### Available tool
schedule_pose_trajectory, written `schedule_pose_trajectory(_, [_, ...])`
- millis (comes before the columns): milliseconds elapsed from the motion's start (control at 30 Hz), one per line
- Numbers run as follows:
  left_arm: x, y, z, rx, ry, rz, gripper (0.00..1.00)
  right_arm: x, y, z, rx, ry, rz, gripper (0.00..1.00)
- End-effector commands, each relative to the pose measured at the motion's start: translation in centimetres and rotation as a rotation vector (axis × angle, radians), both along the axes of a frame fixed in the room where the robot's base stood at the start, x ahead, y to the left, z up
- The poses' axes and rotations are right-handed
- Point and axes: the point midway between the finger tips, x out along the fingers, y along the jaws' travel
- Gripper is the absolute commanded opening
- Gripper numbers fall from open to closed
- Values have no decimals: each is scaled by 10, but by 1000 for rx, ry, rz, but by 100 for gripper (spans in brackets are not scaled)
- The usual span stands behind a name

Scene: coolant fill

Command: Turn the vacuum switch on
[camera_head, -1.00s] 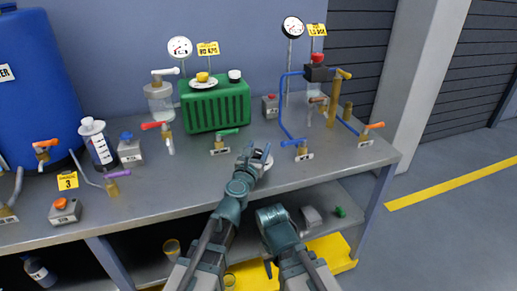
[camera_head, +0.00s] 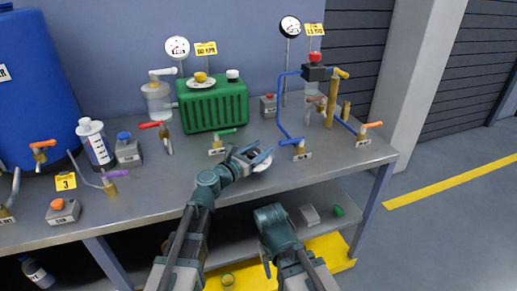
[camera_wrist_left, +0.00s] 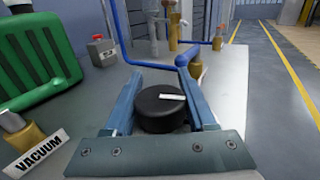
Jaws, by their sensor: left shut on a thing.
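A round black knob with a white mark (camera_wrist_left: 163,108) sits between my left gripper's fingers in the left wrist view. My left gripper (camera_head: 256,153) is shut on this knob at the bench's front part, with one finger on each side. In the head view the fingers mostly hide the knob, and a pale round disc (camera_head: 262,166) shows beside them. A VACUUM label (camera_wrist_left: 38,155) stands left of the gripper by a brass fitting (camera_wrist_left: 20,128). My right arm (camera_head: 280,240) hangs in front of the bench; its fingers cannot be made out.
A green box (camera_head: 213,106) stands behind the gripper. Blue pipework (camera_head: 281,105) rises to the right. Several coloured-handle valves line the bench (camera_head: 330,160), including a green-handled one (camera_head: 222,134) close to the left. A bottle (camera_head: 95,143) and blue tank (camera_head: 38,80) are farther left.

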Motion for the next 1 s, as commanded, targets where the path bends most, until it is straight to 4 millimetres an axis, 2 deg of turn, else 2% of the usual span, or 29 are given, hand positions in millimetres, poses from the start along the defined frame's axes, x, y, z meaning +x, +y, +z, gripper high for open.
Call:
schedule_pose_trajectory(600, [-10,-9,-1,2,1,-581,1,0,0,0,0,0,0,50])
schedule_pose_trajectory(1000, [-22,-11,-1,3,1,-861,1,0,0,0,0,0,0,50])
